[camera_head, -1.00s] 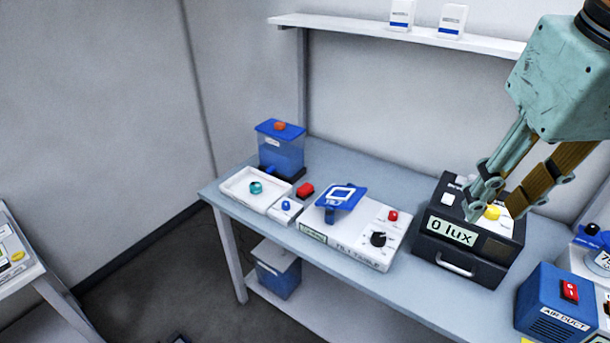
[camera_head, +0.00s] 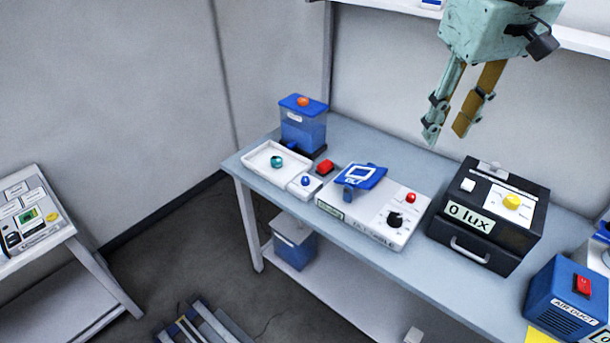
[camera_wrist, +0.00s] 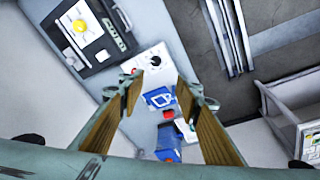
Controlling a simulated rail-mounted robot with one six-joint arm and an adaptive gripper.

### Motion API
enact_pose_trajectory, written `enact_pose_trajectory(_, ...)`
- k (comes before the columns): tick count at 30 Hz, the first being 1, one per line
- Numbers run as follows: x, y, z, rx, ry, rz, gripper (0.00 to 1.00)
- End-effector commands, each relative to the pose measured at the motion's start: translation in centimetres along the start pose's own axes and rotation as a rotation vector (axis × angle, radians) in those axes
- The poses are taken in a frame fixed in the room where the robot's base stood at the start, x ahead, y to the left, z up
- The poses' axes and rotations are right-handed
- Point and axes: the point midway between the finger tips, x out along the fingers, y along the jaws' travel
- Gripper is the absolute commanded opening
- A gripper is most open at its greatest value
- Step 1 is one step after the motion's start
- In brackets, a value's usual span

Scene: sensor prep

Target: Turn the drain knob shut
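No label in view clearly reads "drain", so I cannot tell for certain which knob it is. A small blue knob (camera_head: 305,181) sits on a small white box (camera_head: 304,188) beside the white tray (camera_head: 254,163). A teal round piece (camera_head: 277,162) lies in that tray. Behind stands a clear tank (camera_head: 303,133) with blue liquid, a blue lid and an orange knob (camera_head: 303,101) on top. My gripper (camera_head: 448,132) is open and empty, high above the bench, right of these things. In the wrist view its fingers (camera_wrist: 163,86) are spread, with nothing between them.
A white device with a blue plate (camera_head: 362,175), black knob (camera_head: 395,219) and red button (camera_head: 411,198) stands mid-bench. Right of it are a black "0 lux" box (camera_head: 478,250) and a blue air duct unit (camera_head: 565,310). A wall shelf (camera_head: 575,38) runs behind my gripper.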

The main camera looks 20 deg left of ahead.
Motion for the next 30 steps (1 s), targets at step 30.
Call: enact_pose_trajectory(30, 10.3, -4.5, -16.7, -0.334, -0.06, -0.048, 0.31)
